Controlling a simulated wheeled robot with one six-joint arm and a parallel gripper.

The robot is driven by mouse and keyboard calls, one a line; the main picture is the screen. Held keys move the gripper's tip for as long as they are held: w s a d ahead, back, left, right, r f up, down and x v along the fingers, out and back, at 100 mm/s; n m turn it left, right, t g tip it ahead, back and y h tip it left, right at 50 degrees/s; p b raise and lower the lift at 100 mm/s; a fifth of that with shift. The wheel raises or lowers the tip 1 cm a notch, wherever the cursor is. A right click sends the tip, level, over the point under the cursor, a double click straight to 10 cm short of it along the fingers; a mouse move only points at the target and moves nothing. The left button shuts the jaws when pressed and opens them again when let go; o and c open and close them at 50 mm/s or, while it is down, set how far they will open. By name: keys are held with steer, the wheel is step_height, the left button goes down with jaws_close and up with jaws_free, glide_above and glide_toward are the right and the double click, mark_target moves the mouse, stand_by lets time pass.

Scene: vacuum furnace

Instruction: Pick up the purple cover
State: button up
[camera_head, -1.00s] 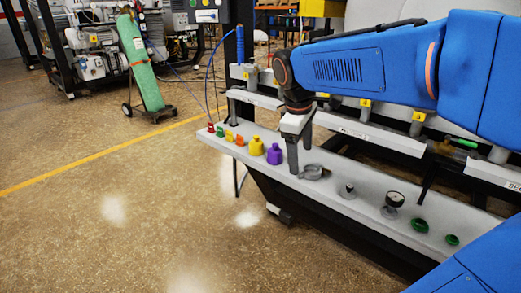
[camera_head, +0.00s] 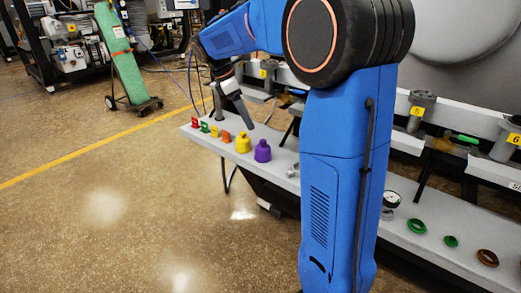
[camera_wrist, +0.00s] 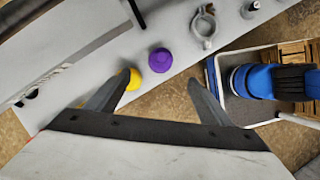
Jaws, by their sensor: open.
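My gripper (camera_head: 234,114) is open and empty, above the shelf, to the upper left of the purple cover in the head view. Its two fingers are spread wide in the wrist view (camera_wrist: 162,82). Neither finger appears to touch the cover.
A yellow cover (camera_head: 243,143) stands left of the purple one, close to the left finger in the wrist view. Smaller orange, yellow, green and red pieces line the shelf further left. A grey clamp ring (camera_wrist: 203,25) lies beyond the purple cover. Floor is open in front.

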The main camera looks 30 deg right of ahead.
glide_toward(263, 147)
steer(key=x, duration=0.2)
steer(key=w+x, duration=0.1)
steer(key=x, duration=0.2)
steer(key=shift+d+f, duration=0.1)
steer(key=shift+f, duration=0.1)
steer(key=shift+x, duration=2.7)
steer(key=shift+s+d+r, duration=0.1)
steer(key=c, duration=1.1)
